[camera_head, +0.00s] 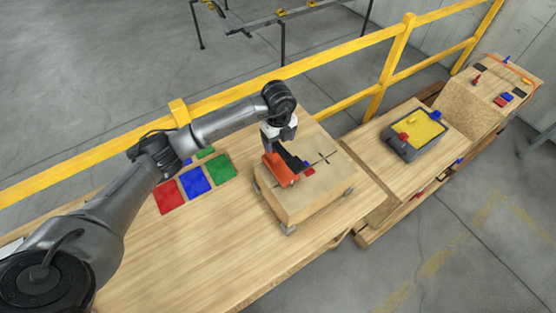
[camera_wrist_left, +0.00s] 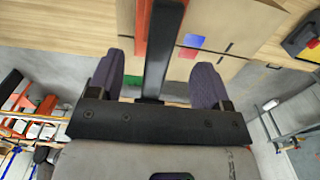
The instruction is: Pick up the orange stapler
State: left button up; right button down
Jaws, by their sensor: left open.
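The orange stapler (camera_head: 283,173), with a black upper arm, rests on top of a cardboard-brown box (camera_head: 319,201) on the wooden table. My left gripper (camera_head: 270,148) is right above the stapler, pointing down. In the left wrist view, the open fingers of my left gripper (camera_wrist_left: 158,77) stand on either side of the stapler's black bar (camera_wrist_left: 163,50), with gaps on both sides. An orange strip of the stapler (camera_wrist_left: 141,25) shows beside the bar. The fingertips are partly hidden in the head view. My right gripper is out of view.
Red (camera_head: 167,197), blue (camera_head: 194,183) and green (camera_head: 221,168) squares lie on the table left of the box. A yellow railing (camera_head: 335,107) runs behind. A grey bin (camera_head: 413,148) with yellow contents stands on another bench at right. The table's front left is clear.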

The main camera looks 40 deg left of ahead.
aim_at(278, 146)
pick_arm(q)
jog(key=shift+f, duration=0.55)
jog(key=shift+f+p, duration=0.3)
jog(key=shift+f, duration=0.2)
notch_tip(278, 146, down, 3)
jog(key=shift+s+f+p, duration=0.1)
jog(key=shift+p, duration=0.4)
jog(key=shift+f, duration=0.55)
jog(key=c, duration=1.1)
grip_shut()
